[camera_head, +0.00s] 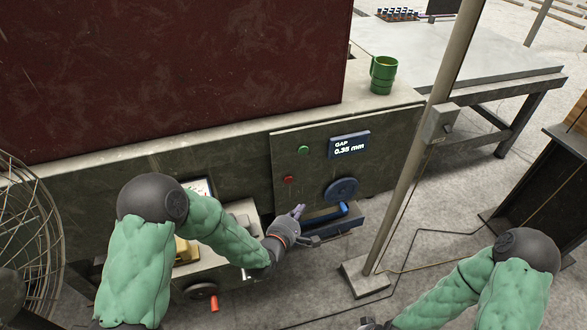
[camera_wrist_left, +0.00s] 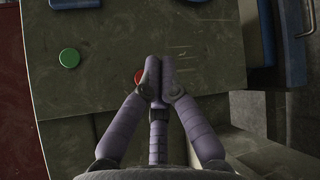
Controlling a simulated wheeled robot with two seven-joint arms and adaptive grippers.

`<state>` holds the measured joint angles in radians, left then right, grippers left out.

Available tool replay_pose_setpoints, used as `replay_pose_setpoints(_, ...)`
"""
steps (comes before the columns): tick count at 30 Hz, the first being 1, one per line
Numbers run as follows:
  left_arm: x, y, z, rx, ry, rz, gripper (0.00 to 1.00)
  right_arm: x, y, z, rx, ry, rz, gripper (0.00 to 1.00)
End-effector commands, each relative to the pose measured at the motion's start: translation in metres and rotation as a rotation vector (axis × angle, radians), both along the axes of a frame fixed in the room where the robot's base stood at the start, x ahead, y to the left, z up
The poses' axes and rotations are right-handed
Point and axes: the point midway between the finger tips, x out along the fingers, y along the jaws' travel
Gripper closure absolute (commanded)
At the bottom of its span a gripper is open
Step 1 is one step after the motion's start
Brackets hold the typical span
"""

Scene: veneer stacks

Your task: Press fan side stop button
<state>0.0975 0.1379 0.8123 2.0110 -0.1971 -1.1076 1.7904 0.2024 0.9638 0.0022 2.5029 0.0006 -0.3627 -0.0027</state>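A red button (camera_head: 288,180) sits on the grey-green machine panel (camera_head: 340,170), below and left of a green button (camera_head: 304,151). In the left wrist view the red button (camera_wrist_left: 138,76) is partly hidden behind my fingers, and the green button (camera_wrist_left: 69,58) is clear to the left. My left gripper (camera_head: 298,210) is in front of the panel, just below and right of the red button in the head view. Its fingertips (camera_wrist_left: 160,58) are together with nothing between them. Whether they touch the panel cannot be told. My right gripper (camera_head: 368,324) is cut off at the bottom edge.
A caged fan (camera_head: 30,235) stands at the far left. A post (camera_head: 405,180) with a small box (camera_head: 440,124) stands right. A green mug (camera_head: 383,75) is on the ledge.

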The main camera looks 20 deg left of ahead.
Motion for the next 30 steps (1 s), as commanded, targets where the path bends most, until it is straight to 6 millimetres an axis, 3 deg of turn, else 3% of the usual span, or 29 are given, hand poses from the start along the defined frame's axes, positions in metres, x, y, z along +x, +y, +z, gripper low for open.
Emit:
replay_pose_setpoints(16,0.004,0.003,0.003,-0.017,-0.009,0.005,1.0,-0.001,0.0,0.0,0.0,0.001,0.0,0.6)
replay_pose_setpoints(30,0.049,0.033,0.003,-0.017,-0.009,0.007,1.0,0.0,0.0,-0.002,0.0,0.001,0.0,0.6)
